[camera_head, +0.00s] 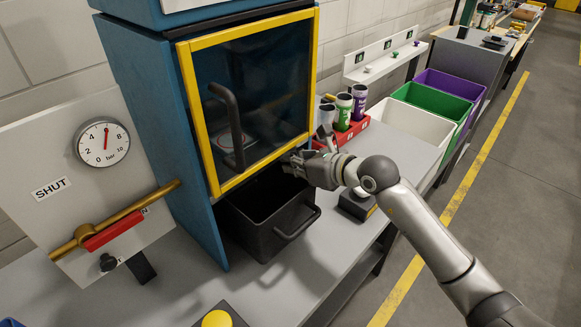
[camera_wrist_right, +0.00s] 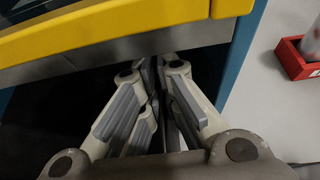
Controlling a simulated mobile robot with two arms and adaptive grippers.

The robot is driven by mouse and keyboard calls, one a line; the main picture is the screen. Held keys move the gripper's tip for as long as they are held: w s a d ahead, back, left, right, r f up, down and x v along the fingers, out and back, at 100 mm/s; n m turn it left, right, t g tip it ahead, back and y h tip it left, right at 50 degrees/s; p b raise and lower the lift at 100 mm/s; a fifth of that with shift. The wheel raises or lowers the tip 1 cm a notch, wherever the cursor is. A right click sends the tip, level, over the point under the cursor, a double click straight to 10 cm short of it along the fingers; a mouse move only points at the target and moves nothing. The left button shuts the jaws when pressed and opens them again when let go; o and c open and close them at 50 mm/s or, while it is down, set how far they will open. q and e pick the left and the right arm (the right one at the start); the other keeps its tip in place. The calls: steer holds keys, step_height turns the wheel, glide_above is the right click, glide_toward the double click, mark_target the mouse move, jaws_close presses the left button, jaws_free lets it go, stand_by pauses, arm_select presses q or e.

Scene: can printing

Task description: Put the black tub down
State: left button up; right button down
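The black tub (camera_head: 262,238) stands upright at the foot of the blue cabinet, below its yellow-framed door, partly inside the opening. Its bar handle (camera_head: 298,224) faces the front. My right gripper (camera_head: 288,161) is at the lower right corner of the door frame, above the tub's rear right side and apart from its handle. In the right wrist view its fingers (camera_wrist_right: 158,68) come together with nothing visible held between them, against a dark background. The tub's rear is hidden by the door and gripper. My left gripper is not in view.
The yellow-framed door (camera_head: 250,90) with its black handle (camera_head: 232,120) is close above my right gripper. A red rack with cans (camera_head: 345,130) stands behind it, beside white, green and purple bins (camera_head: 440,93). A yellow button (camera_head: 217,319) is at the front. A gauge panel (camera_head: 60,150) stands left.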

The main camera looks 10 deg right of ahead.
steer(key=shift+w+a, duration=0.1)
steer(key=shift+w, duration=0.05)
step_height(320, 180, down, 3)
steer(key=shift+f+p, duration=0.15)
steer(key=shift+p, duration=0.45)
steer(key=shift+f, duration=0.1)
steer(key=shift+f, duration=0.15)
steer(key=c, duration=1.6)
jaws_free()
steer(key=shift+c, duration=0.2)
